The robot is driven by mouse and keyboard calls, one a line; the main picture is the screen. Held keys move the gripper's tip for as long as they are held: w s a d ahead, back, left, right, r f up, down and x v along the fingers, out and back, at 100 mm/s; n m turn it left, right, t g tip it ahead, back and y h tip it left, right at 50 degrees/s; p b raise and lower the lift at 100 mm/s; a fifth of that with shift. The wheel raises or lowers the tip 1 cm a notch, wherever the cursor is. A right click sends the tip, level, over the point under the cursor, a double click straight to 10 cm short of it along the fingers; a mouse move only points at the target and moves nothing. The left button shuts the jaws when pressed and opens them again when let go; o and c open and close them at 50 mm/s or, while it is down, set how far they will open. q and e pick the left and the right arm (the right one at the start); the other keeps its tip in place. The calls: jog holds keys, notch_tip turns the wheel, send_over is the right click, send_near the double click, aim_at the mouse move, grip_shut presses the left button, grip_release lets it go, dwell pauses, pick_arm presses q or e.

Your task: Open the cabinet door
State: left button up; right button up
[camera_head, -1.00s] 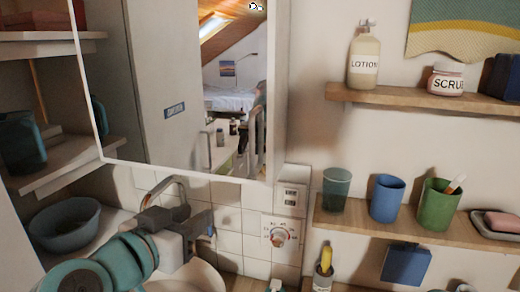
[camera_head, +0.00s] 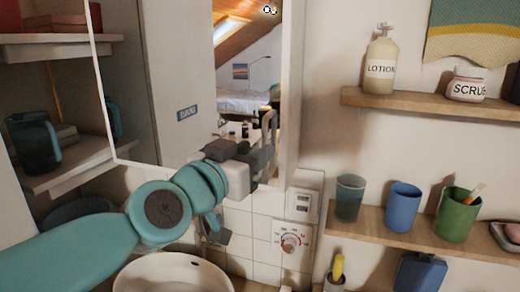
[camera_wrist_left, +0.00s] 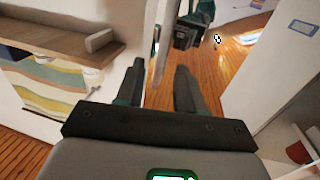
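The cabinet door (camera_head: 165,90) is a mirrored panel with a thin white frame, in the upper left of the head view. It reflects an attic room and a bed. A pale upright bar that looks like its handle (camera_head: 267,128) shows near the lower right edge. My left gripper (camera_head: 268,150) is at that lower right corner, with the bar just above it. In the left wrist view its two dark fingers (camera_wrist_left: 158,88) are apart, and a pale vertical edge shows between them. I cannot tell whether they touch anything. My right gripper is not in view.
Shelves with a teal mug (camera_head: 35,140) are at the left. A sink (camera_head: 175,272) is below my arm. Wall shelves at the right hold a lotion bottle (camera_head: 380,65), a scrub jar (camera_head: 467,85) and several cups, including a blue one (camera_head: 403,205). A control panel (camera_head: 290,243) is on the tiles.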

pick_arm(q)
jog(key=x, duration=0.3)
jog(key=shift+w, duration=0.1)
jog(key=shift+w, duration=0.1)
jog(key=shift+w+d+f, duration=0.1)
jog(key=shift+w, duration=0.05)
jog(key=shift+c, duration=1)
jog(key=c, duration=0.5)
grip_shut()
